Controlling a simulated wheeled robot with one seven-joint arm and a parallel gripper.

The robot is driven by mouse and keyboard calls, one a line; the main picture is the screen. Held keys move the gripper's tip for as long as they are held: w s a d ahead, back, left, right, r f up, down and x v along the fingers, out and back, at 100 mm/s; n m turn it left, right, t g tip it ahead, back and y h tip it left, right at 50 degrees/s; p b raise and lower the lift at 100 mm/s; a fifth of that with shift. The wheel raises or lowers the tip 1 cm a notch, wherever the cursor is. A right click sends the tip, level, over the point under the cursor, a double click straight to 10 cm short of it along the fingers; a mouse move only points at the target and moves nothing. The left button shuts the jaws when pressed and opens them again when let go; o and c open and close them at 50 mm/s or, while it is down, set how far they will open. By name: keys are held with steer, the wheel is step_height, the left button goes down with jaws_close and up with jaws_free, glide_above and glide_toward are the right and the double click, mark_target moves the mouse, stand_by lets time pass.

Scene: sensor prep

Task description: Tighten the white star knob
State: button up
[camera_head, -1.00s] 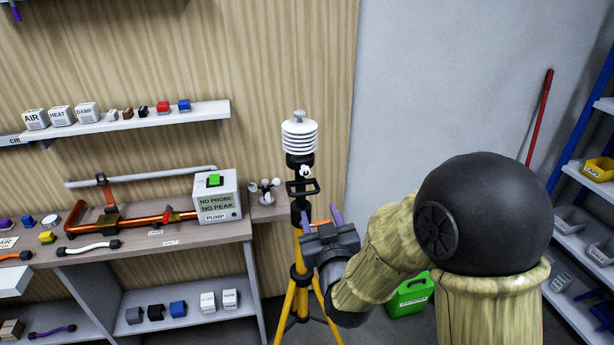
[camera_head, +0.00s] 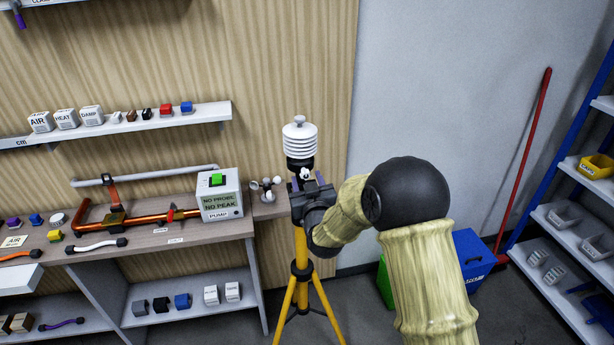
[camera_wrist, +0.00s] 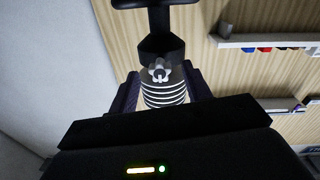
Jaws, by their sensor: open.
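The white star knob (camera_head: 305,173) sits on the dark collar just under the white louvred sensor (camera_head: 299,140), on top of the yellow tripod (camera_head: 300,262). My gripper (camera_head: 306,184) is open, with its purple fingers around the height of the knob and in front of the collar. In the wrist view the star knob (camera_wrist: 159,72) faces the camera between the two fingers (camera_wrist: 160,92), which stand apart to its left and right. No contact with the knob shows. The louvred sensor (camera_wrist: 165,93) lies behind it. My gripper hides part of the tripod's collar and handle.
A bench (camera_head: 150,240) with copper pipe and a pump box (camera_head: 220,198) stands to the left. A small cup anemometer (camera_head: 265,188) is close left of the tripod. A blue bin (camera_head: 474,258) and grey shelves (camera_head: 570,236) stand to the right.

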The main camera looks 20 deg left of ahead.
steer(key=shift+w+a, duration=0.2)
steer(key=shift+w, duration=0.1)
steer(key=c, duration=1)
